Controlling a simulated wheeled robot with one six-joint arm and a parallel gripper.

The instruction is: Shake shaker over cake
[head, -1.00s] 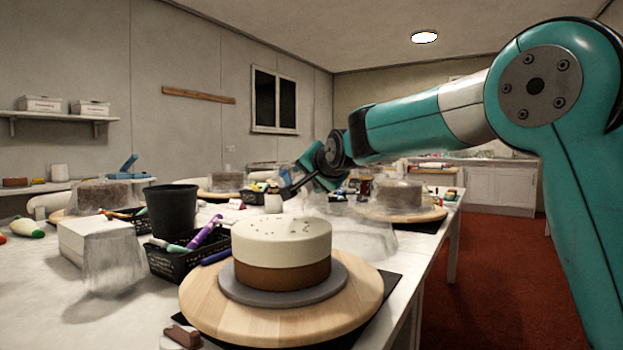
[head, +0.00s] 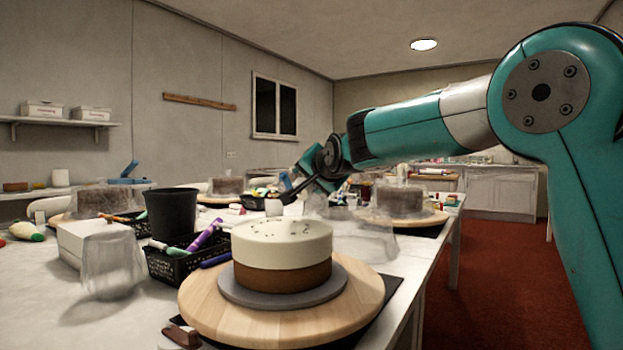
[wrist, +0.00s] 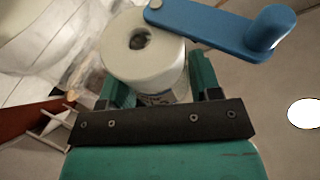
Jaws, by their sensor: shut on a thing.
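The cake (head: 282,268), white on top and brown below with dark specks on its top, sits on a grey board (head: 240,297) on the wooden turntable (head: 205,318) in the head view. My gripper (wrist: 160,82) is shut on a white, round shaker (wrist: 120,62) with a dark opening in its end, seen close up in the wrist view. In the head view, a small white cylinder at the dark fingertips, behind the cake's top edge, looks like the shaker (head: 273,207). Its height above the cake is hard to tell.
A blue crank-like piece (wrist: 215,22) lies across the wrist view; whether it joins the shaker is unclear. A black pot (head: 170,215), a black basket of tubes (head: 190,264) and a white box (head: 85,240) stand left of the cake. Other cakes stand farther back.

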